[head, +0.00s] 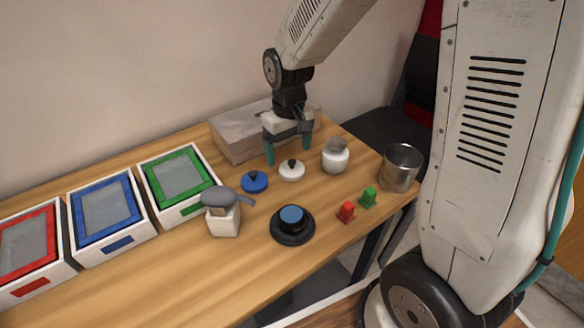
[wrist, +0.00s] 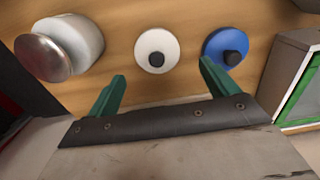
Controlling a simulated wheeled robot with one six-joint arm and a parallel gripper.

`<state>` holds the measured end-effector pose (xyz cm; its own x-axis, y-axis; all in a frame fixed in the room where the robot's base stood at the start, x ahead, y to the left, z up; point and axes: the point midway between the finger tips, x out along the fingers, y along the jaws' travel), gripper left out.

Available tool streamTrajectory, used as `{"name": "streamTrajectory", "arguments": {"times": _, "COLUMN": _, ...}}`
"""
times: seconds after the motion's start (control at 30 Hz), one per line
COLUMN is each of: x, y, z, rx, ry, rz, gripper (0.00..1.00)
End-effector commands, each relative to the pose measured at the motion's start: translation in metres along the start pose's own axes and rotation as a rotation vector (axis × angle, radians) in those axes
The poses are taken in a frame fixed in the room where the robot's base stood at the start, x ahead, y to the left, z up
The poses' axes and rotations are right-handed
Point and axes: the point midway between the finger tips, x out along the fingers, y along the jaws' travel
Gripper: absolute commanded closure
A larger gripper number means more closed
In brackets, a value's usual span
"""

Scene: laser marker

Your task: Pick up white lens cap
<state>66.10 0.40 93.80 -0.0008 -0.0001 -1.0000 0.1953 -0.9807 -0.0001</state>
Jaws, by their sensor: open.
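The white lens cap (head: 292,171) is a round disc with a black knob, lying flat on the wooden table. It also shows in the wrist view (wrist: 149,44), just beyond the fingertips and between their lines. My gripper (head: 287,158) has two green fingers and is open and empty, just behind the white cap in the head view. In the wrist view the fingers (wrist: 160,80) stand wide apart, and neither appears to touch the cap. A blue lens cap (head: 254,181) with a black knob lies left of the white one; in the wrist view (wrist: 219,43) it is close beyond the right finger.
A white jar with a metallic top (head: 335,157) stands right of the white cap. A grey box (head: 236,136) is behind my gripper. Green (head: 145,178), blue and red trays line the left.

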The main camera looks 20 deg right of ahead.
Motion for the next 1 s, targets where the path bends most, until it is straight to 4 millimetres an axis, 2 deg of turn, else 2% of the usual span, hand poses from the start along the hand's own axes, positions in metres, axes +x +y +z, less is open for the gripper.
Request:
{"name": "streamTrajectory", "arguments": {"times": 0.2, "x": 0.034, "y": 0.003, "z": 0.003, "rx": 0.000, "ry": -0.003, "rz": 0.000, "gripper": 0.14}}
{"name": "streamTrajectory", "arguments": {"times": 0.3, "x": 0.043, "y": 0.003, "z": 0.002, "rx": 0.001, "ry": 0.000, "rz": 0.001, "gripper": 0.14}}
{"name": "streamTrajectory", "arguments": {"times": 0.57, "x": 0.045, "y": 0.003, "z": 0.002, "rx": 0.001, "ry": 0.002, "rz": 0.001, "gripper": 0.14}}
{"name": "streamTrajectory", "arguments": {"times": 0.73, "x": 0.045, "y": 0.003, "z": 0.002, "rx": 0.001, "ry": 0.002, "rz": 0.001, "gripper": 0.58}}
{"name": "streamTrajectory", "arguments": {"times": 0.77, "x": 0.045, "y": 0.003, "z": 0.002, "rx": 0.001, "ry": 0.002, "rz": 0.001, "gripper": 0.61}}
{"name": "streamTrajectory", "arguments": {"times": 1.0, "x": 0.045, "y": 0.003, "z": 0.002, "rx": 0.001, "ry": 0.002, "rz": 0.002, "gripper": 0.62}}
